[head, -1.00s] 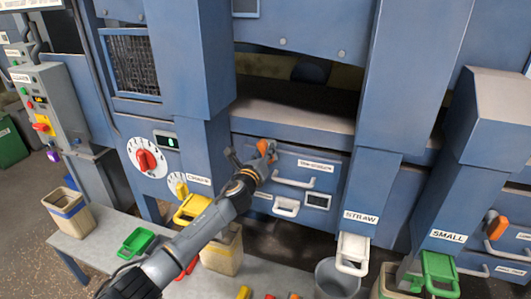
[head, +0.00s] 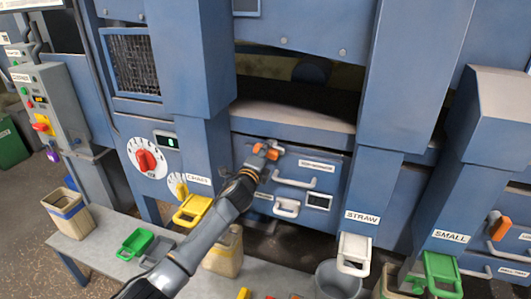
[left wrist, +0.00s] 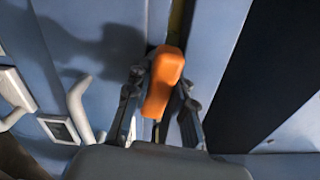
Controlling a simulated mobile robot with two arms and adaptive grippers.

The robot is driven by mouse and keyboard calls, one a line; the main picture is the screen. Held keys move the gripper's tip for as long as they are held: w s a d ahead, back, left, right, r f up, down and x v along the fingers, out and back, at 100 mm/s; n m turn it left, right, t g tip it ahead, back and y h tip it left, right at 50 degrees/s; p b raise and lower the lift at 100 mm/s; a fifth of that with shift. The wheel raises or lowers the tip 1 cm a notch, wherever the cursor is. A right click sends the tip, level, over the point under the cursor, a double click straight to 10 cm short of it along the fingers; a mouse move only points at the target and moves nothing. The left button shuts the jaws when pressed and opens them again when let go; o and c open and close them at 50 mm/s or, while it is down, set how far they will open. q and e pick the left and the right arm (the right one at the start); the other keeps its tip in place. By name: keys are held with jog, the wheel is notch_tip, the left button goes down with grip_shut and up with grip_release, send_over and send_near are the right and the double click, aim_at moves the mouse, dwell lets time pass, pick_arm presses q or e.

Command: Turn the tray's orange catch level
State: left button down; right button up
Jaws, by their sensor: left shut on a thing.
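The orange catch (head: 273,153) sits at the top of the blue tray front (head: 325,176), just under the grey ledge. In the head view it lies nearly level, sloping a little down to the right; my fingers hide part of it. In the left wrist view the orange catch (left wrist: 162,82) stands between the two dark fingers. My left gripper (head: 264,152) is shut on the catch, and it also shows in the left wrist view (left wrist: 160,100). The tray front has a pale bar handle (head: 295,184). My right gripper is out of view.
A white dial with a red knob (head: 146,160) is on the panel to the left. A yellow chute (head: 192,211) and a white chute (head: 353,254) stand out on either side. A similar orange catch (head: 499,226) is at far right. A low grey table is below.

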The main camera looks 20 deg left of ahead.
pick_arm(q)
jog(key=shift+n, duration=1.1)
jog(key=shift+f, duration=0.1)
jog(key=c, duration=1.1)
grip_release()
jog(key=s, duration=1.2)
jog(key=shift+a, duration=0.25)
